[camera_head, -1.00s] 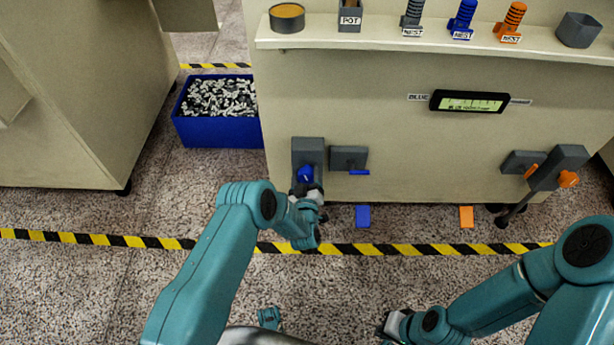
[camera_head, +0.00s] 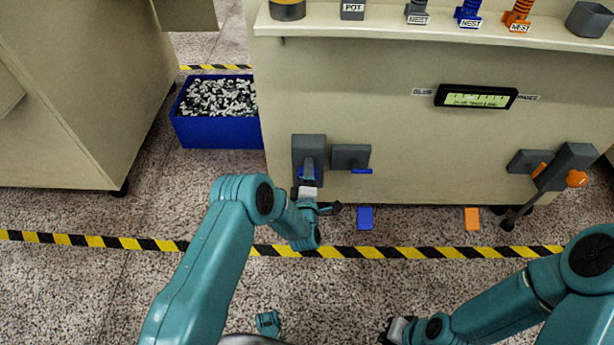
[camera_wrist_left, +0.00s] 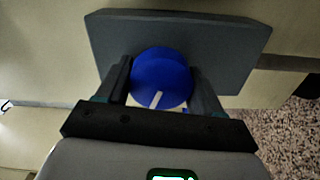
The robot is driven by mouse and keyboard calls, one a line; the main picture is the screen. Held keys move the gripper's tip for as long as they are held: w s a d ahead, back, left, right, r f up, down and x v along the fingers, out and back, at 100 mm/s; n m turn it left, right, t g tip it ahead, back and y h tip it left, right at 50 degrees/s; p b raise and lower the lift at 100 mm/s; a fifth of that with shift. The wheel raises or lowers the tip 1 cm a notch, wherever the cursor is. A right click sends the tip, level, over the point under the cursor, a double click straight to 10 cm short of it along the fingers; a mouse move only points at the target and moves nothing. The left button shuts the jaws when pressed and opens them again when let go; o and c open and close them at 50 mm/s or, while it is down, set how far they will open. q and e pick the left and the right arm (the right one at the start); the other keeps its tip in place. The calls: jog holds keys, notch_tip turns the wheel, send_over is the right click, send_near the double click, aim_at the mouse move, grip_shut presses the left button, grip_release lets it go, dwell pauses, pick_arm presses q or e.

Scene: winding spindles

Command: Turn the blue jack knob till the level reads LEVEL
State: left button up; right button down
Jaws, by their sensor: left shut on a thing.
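The blue jack knob (camera_wrist_left: 162,78) is a round disc with a white mark at its lower edge, in front of a dark grey plate (camera_wrist_left: 225,42). My left gripper (camera_wrist_left: 160,90) is shut on it, one finger on each side. In the head view my left gripper (camera_head: 310,178) covers most of the knob, under the dark grey block (camera_head: 308,148) on the cabinet front. The level display (camera_head: 476,97) is a black-framed panel with a pale green screen; its small text is unreadable. My right gripper (camera_head: 393,331) is low in the head view, its jaws unclear.
An orange knob (camera_head: 577,179) sits on a grey jack at the cabinet's right. Blue (camera_head: 365,218) and orange (camera_head: 472,218) plates are below the cabinet. A blue bin (camera_head: 215,132) of metal parts stands left. Striped tape (camera_head: 400,252) crosses the open floor in front.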

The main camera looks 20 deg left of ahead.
pick_arm(q)
jog(key=n+b, duration=0.2)
jog(key=n, duration=0.3)
jog(key=shift+f+n, duration=0.15)
jog(key=shift+n, duration=0.15)
jog(key=n+b, duration=0.2)
jog(key=n, duration=0.3)
jog(key=shift+d+b, duration=0.1)
jog(key=shift+b, duration=0.2)
jog(key=shift+n, duration=0.3)
jog(key=o, duration=1)
